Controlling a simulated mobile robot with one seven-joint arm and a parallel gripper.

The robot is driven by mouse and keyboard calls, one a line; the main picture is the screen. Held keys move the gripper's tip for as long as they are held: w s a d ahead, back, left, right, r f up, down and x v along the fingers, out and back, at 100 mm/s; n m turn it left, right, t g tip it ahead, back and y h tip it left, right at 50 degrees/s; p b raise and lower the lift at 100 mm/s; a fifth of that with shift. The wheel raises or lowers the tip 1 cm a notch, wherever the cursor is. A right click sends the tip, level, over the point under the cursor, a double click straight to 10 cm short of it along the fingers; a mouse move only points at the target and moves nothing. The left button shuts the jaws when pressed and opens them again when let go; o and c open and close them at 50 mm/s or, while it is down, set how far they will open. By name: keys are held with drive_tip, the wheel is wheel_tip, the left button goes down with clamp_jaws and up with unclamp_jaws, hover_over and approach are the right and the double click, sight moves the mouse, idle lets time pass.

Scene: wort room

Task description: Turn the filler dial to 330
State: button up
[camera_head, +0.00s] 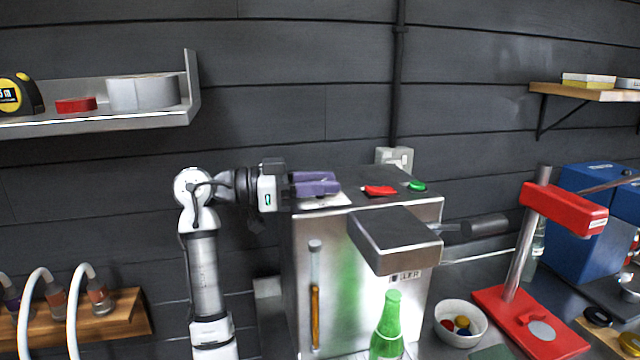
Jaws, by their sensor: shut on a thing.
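The filler (368,290) is a steel box with a dark top, standing on the counter. My gripper (330,183) reaches in from the left, level, over the left part of its top. Its purple fingers are closed on the filler dial, which they hide almost wholly. A pale plate (326,201) shows under the fingers on the top's front edge. The dial's marks and its setting cannot be read from here. A red switch (380,190) and a green button (417,186) are to the right of the fingers on the same top.
A green bottle (388,332) stands under the filler's projecting head (395,240). A black-handled lever (485,226) sticks out right. A bowl of caps (460,324) and a red capper (530,315) stand further right. A shelf (100,117) hangs at upper left.

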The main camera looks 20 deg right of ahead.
drive_tip(key=shift+m+g, duration=0.3)
drive_tip(key=shift+g, duration=0.2)
drive_tip(key=o, duration=0.9)
drive_tip(key=shift+o, duration=0.2)
drive_tip(key=shift+a, duration=0.1)
drive_tip(key=w+a+b, duration=0.2)
drive_tip(key=a+b, duration=0.2)
drive_tip(key=a, duration=0.9)
drive_tip(key=shift+a, duration=0.25)
